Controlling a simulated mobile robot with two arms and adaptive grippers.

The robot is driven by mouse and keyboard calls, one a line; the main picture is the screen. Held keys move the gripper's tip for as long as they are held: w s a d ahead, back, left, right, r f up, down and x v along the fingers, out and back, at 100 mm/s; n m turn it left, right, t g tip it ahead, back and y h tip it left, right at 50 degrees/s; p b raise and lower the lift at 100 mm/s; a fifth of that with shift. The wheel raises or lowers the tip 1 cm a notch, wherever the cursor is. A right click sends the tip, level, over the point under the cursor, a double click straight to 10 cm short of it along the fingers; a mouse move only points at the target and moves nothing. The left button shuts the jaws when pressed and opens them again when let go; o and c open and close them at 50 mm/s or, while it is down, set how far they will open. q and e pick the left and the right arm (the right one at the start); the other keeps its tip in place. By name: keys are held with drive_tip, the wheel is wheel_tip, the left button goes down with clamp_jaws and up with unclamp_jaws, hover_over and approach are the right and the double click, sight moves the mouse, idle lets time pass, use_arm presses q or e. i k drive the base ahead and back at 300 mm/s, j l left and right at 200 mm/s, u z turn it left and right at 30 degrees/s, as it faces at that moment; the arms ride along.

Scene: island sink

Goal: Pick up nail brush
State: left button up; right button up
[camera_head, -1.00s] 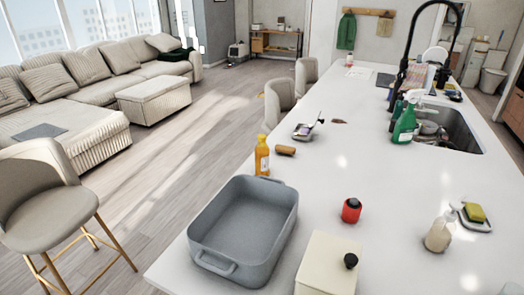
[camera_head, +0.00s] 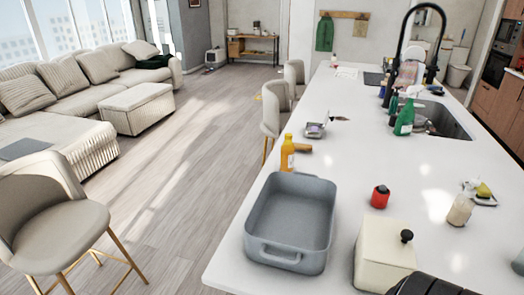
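A small brown block (camera_head: 302,148), which may be the nail brush, lies on the white counter beside the base of a yellow bottle (camera_head: 287,152); its bristles cannot be made out. A smaller dark brown item (camera_head: 339,118) lies farther back, too small to name. I see no clear fingertips of either gripper. A dark rounded shape at the bottom edge, in front of the cream box, may be part of my own arm.
A grey roasting pan (camera_head: 257,222), a cream lidded box (camera_head: 384,262), a red jar (camera_head: 380,197) and a soap bottle (camera_head: 460,208) stand on the near counter. A small tray (camera_head: 315,130) lies behind the yellow bottle. The sink (camera_head: 447,122) is back right. Stools (camera_head: 50,225) stand left.

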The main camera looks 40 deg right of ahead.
sight(299, 146)
drive_tip(key=i+j, duration=0.35)
drive_tip(key=i, duration=0.15)
drive_tip(key=i+j, duration=0.4)
drive_tip(key=i+z, duration=0.25)
drive_tip(key=z, duration=0.15)
drive_tip(key=i+z, duration=0.25)
drive_tip(key=z, duration=0.15)
drive_tip(key=i+j+z, duration=0.1)
drive_tip(key=i+z, duration=0.15)
drive_tip(key=z, duration=0.2)
drive_tip(key=i+j+z, duration=0.15)
drive_tip(key=z, duration=0.25)
drive_tip(key=i+j, duration=0.05)
drive_tip(key=i, duration=0.05)
